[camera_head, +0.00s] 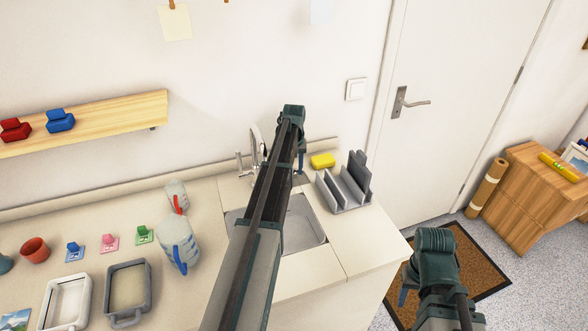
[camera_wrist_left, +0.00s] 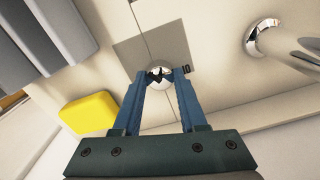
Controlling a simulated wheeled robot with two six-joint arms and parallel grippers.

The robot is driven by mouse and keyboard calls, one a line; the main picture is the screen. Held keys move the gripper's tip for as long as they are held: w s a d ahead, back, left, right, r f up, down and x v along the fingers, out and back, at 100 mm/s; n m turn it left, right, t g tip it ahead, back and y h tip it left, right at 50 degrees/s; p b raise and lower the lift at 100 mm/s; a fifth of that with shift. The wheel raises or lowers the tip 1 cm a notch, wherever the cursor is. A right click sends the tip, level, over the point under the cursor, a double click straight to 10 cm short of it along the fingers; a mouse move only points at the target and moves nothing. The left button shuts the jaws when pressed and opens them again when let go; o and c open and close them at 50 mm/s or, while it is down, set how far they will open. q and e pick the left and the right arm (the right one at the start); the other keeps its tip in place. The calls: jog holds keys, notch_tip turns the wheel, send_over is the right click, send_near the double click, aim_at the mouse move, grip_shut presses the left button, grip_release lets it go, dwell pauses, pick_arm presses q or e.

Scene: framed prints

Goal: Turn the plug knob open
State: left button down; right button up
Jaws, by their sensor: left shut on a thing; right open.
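The plug knob (camera_wrist_left: 160,71) is a small round chrome knob on a grey square plate (camera_wrist_left: 167,42) set in the counter. In the left wrist view, the blue fingers of my left gripper (camera_wrist_left: 160,77) are shut on it, one on each side. In the head view my left gripper (camera_head: 301,166) reaches down behind the sink, between the tap and the yellow sponge, and the knob is hidden there. My right gripper (camera_head: 403,298) is open and empty at the lower right, off the counter's right end.
The chrome tap (camera_head: 254,143) stands left of my left gripper, its base also in the wrist view (camera_wrist_left: 262,38). The yellow sponge (camera_head: 322,160) and grey dish rack (camera_head: 344,190) are to the right. The sink (camera_head: 305,222) lies under my left arm. A jug (camera_head: 179,246) stands left.

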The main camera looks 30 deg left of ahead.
aim_at(294, 170)
pick_arm(q)
jog(key=shift+n, duration=1.6)
jog(key=shift+c, duration=2.3)
grip_release()
jog(key=shift+r, duration=0.15)
notch_tip(294, 170, up, 14)
jog(key=p, duration=1.4)
jog(key=shift+f, duration=0.25)
